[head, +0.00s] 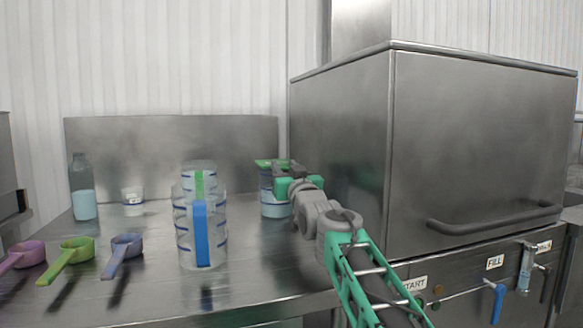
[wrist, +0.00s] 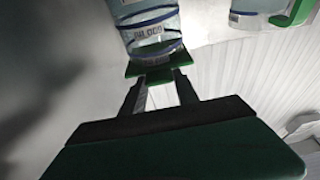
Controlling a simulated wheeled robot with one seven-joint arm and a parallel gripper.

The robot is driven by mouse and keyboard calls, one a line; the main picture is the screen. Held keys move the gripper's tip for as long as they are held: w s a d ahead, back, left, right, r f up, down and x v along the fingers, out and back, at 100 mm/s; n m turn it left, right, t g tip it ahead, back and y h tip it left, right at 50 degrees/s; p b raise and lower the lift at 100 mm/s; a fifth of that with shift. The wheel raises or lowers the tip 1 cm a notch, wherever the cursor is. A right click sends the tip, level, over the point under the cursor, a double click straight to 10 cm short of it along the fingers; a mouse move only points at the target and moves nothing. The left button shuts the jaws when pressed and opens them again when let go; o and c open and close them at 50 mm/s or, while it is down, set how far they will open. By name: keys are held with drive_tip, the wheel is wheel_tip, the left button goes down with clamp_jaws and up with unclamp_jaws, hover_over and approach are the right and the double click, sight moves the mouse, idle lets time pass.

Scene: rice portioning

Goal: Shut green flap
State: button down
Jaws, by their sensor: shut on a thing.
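A clear container with blue bands (head: 276,208) stands on the steel counter beside the big steel box. A green flap (head: 266,162) lies across its top in the head view, looking roughly level. My gripper (head: 284,180) is at the container's right side, just under the flap's height. In the wrist view, the banded container (wrist: 150,32) is straight ahead, with a printed label. My gripper (wrist: 162,84) is shut on a green piece (wrist: 165,72) at the container's near edge. I cannot tell whether this piece is the flap itself or a handle.
Clear jugs with a blue handle (head: 202,235) and a green handle (head: 199,185) stand left of the container. A bottle (head: 84,190), a small cup (head: 132,197) and coloured scoops (head: 70,256) are further left. The steel box (head: 340,150) rises close on the right.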

drive_tip(key=shift+w+f, duration=0.25)
drive_tip(key=shift+f, duration=0.5)
drive_tip(key=c, duration=1.4)
unclamp_jaws()
drive_tip(key=shift+a, duration=0.1)
drive_tip(key=o, duration=0.5)
drive_tip(key=shift+r, duration=0.15)
drive_tip(key=shift+s+a+r, duration=0.1)
drive_tip(key=shift+s+r, duration=0.05)
drive_tip(key=shift+r, duration=0.1)
drive_tip(key=r+v, duration=0.1)
drive_tip(key=v, duration=0.4)
drive_tip(key=r+v, duration=0.1)
drive_tip(key=v, duration=0.5)
drive_tip(key=r+v, duration=0.1)
drive_tip(key=v, duration=0.4)
drive_tip(key=shift+p+v, duration=0.3)
drive_tip(key=shift+v, duration=0.45)
drive_tip(key=shift+r, duration=0.15)
